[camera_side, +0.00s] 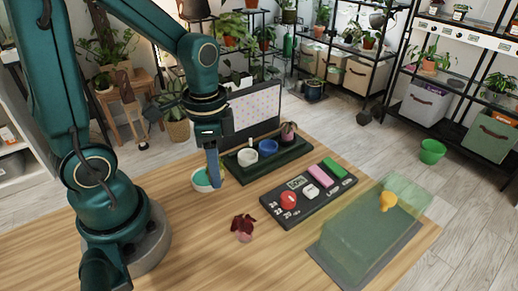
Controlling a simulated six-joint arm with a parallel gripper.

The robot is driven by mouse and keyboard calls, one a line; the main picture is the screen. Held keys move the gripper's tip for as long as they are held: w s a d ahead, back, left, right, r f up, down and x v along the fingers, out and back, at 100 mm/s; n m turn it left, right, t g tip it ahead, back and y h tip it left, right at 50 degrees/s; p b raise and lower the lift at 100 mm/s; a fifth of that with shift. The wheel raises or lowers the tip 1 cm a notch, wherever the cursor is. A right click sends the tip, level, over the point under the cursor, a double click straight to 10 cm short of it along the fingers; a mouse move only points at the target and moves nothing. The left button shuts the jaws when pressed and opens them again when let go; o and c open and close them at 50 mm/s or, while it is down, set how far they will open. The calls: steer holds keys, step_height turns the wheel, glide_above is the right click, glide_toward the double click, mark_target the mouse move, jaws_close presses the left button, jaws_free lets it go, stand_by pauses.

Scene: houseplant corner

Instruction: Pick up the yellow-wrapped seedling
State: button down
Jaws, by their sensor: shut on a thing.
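A small yellow, rounded thing (388,201), the only yellow item I make out, is at the translucent green box (345,243) on the right of the table. I cannot tell whether it is inside the box or behind its wall, and no leaves are clear on it. The jaws are shut and seem to hold the bowl's rim; the grip itself is hard to see. A dark red leafy plant (243,223) with a pinkish base lies on the table.
A dark green tray (285,168) at the back holds a white pot (247,157), a blue pot (268,147) and a dark plant. A black board (318,209) carries red, white, pink and green items. A dotted panel (253,108) stands behind. The wooden front left is clear.

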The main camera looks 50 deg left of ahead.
glide_toward(206, 178)
steer(key=s+a+r, duration=0.1)
steer(key=s+r, duration=0.2)
steer(key=w+f, duration=0.1)
steer(key=f, duration=0.1)
steer(key=w+d+f, duration=0.1)
steer(key=w+f, duration=0.1)
steer(key=shift+f, duration=2.35)
steer(key=shift+f, duration=0.5)
steer(key=shift+r, duration=0.1)
steer(key=shift+r, duration=2.95)
steer(key=shift+d, duration=0.1)
